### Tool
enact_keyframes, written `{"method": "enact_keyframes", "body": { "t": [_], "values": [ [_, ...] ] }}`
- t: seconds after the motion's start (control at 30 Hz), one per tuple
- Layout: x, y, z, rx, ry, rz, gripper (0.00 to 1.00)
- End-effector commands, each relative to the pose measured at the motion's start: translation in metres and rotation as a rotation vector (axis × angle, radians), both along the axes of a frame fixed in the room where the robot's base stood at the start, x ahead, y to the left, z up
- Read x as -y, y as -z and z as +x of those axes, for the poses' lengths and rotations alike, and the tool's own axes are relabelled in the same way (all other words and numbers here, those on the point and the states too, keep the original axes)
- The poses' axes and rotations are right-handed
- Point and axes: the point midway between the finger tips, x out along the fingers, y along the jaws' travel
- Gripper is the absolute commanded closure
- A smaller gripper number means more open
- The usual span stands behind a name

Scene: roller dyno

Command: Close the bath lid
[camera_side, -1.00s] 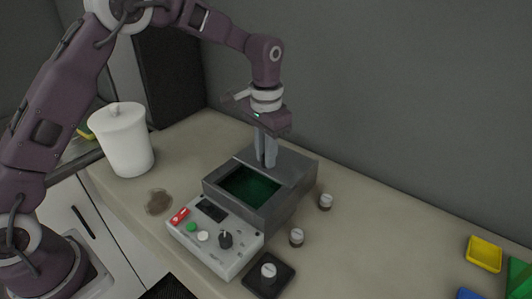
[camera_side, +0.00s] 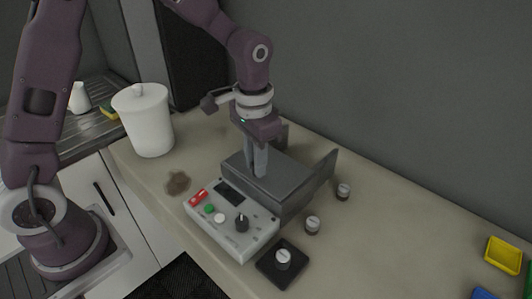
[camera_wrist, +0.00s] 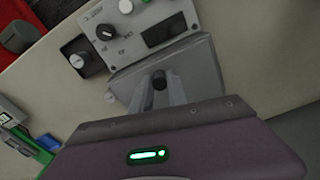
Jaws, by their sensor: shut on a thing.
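The bath (camera_side: 292,208) is a grey box on the counter, behind a pale control panel (camera_side: 226,222) with a red switch, green and white buttons and a black knob. Its flat grey lid (camera_side: 285,178) lies over the opening, and no green interior shows. My gripper (camera_side: 259,172) points down at the lid. In the wrist view the lid (camera_wrist: 200,72) lies below my gripper (camera_wrist: 157,92), whose fingers are shut on the dark lid knob (camera_wrist: 159,80). The fingers hide part of the knob. I cannot tell whether a thin gap is left at the front edge.
Capped vials stand at the right, one (camera_side: 312,225) near the bath and one (camera_side: 343,192) farther back. A white lidded canister (camera_side: 148,122) stands left. A yellow tray (camera_side: 503,256) is far right.

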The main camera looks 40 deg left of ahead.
Motion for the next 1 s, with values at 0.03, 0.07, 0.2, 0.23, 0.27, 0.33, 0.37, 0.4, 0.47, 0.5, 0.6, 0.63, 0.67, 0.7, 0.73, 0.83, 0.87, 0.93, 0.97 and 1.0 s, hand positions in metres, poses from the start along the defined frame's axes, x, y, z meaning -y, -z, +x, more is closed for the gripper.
{"method": "enact_keyframes", "body": {
  "t": [0.03, 0.07, 0.2, 0.23, 0.27, 0.33, 0.37, 0.4, 0.47, 0.5, 0.6, 0.63, 0.67, 0.7, 0.73, 0.83, 0.87, 0.93, 0.97, 1.0],
  "values": [
    [0.0, 0.0, -0.004, -0.01, 0.002, 0.001, 1.0],
    [0.0, 0.0, -0.004, -0.011, 0.002, 0.001, 1.0],
    [0.0, 0.0, -0.005, -0.015, 0.003, 0.001, 1.0],
    [0.001, 0.0, -0.005, -0.016, 0.003, 0.002, 1.0],
    [0.001, 0.0, -0.005, -0.016, 0.003, 0.002, 0.75],
    [0.001, 0.0, -0.005, -0.015, 0.003, 0.001, 0.61],
    [0.0, 0.0, -0.004, -0.014, 0.003, 0.001, 0.59],
    [0.0, 0.0, -0.004, -0.014, 0.003, 0.002, 0.59],
    [0.0, 0.001, -0.004, -0.013, 0.003, 0.002, 0.59],
    [0.0, 0.001, -0.004, -0.013, 0.002, 0.002, 0.59],
    [0.0, 0.001, -0.003, -0.012, 0.002, 0.002, 0.59],
    [0.0, 0.0, -0.003, -0.011, 0.002, 0.001, 0.59],
    [0.0, -0.002, -0.003, -0.01, 0.002, 0.001, 0.59],
    [0.0, -0.006, -0.002, -0.009, 0.002, 0.001, 0.59],
    [0.0, -0.011, -0.002, -0.009, 0.002, 0.002, 0.59],
    [0.0, -0.033, -0.002, -0.006, 0.002, 0.001, 0.59],
    [0.0, -0.04, -0.002, -0.006, 0.003, 0.001, 0.59],
    [0.0, -0.053, -0.002, -0.007, 0.003, 0.002, 0.59],
    [0.0, -0.057, -0.002, -0.008, 0.003, 0.002, 0.59],
    [0.0, -0.063, -0.003, -0.01, 0.003, 0.001, 0.59]
  ]
}}
